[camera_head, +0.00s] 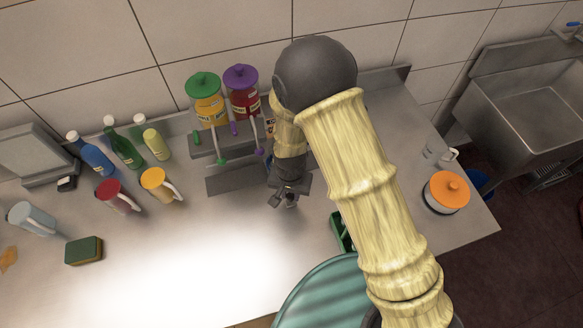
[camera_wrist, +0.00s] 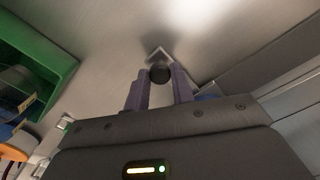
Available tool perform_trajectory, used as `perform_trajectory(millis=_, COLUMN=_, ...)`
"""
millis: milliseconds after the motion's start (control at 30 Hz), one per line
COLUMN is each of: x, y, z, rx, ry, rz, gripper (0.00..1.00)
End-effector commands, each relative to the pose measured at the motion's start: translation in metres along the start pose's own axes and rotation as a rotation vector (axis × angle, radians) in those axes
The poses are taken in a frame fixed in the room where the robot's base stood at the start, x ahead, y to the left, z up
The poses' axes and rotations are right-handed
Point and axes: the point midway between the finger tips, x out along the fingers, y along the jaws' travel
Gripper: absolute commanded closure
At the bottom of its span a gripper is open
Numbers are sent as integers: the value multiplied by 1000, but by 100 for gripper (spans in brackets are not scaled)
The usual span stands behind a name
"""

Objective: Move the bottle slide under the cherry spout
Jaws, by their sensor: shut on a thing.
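In the head view, a jar of red liquid with a purple lid (camera_head: 243,95) stands on the pump stand; its label is too small to read surely. A spout with a purple tip (camera_head: 260,151) hangs below it. A jar of yellow liquid with a green lid (camera_head: 207,102) stands to its left, with a green-tipped spout (camera_head: 221,160). My gripper (camera_head: 284,199) is in front of the stand, right of both spouts. In the wrist view, my gripper (camera_wrist: 160,80) has its fingers closed around a dark round knob (camera_wrist: 160,74). The bottle and most of the slide are hidden by my arm.
Bottles (camera_head: 123,148) and mugs (camera_head: 116,196) stand left of the pumps.

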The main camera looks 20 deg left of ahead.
Motion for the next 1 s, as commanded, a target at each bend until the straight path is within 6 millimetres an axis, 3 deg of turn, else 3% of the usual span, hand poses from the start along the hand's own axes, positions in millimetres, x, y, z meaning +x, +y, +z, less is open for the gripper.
perform_trajectory(millis=333, x=-1, y=-20, z=11, rx=-2, ry=1, rz=-1, gripper=90)
perform_trajectory(millis=767, x=0, y=-23, z=13, rx=-1, ry=1, rz=-1, gripper=90)
perform_trajectory(millis=1000, x=-1, y=-36, z=20, rx=-2, ry=0, rz=-1, gripper=90)
